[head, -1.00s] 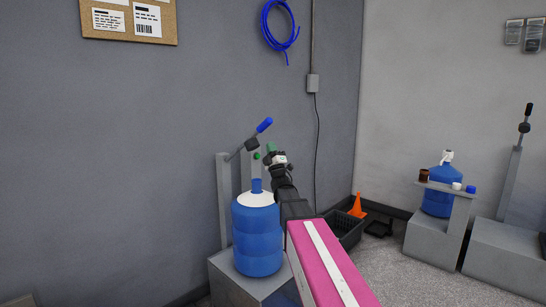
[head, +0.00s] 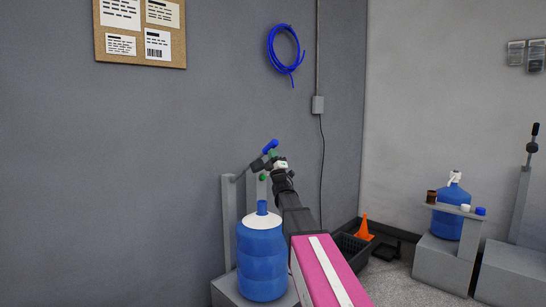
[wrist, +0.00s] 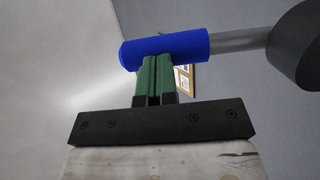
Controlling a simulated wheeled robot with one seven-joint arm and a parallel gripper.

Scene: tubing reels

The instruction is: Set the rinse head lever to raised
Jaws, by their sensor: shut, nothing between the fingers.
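The rinse head lever (head: 257,164) is a grey rod with a black block and a blue grip (head: 270,146). It slants up to the right above the grey posts of the stand. The blue grip also fills the top of the wrist view (wrist: 165,47), with the rod running right to a dark round part. My gripper (head: 268,156) is just under the blue grip. In the wrist view its green fingers (wrist: 153,77) are together with nothing between them. Their tips meet the grip's lower edge; I cannot tell whether they press on it.
A blue water bottle (head: 262,262) stands below the lever, close left of my arm. A dark crate (head: 352,250) and an orange cone (head: 364,229) are on the floor to the right. Another stand with a blue bottle (head: 449,208) is farther right. The wall is behind the lever.

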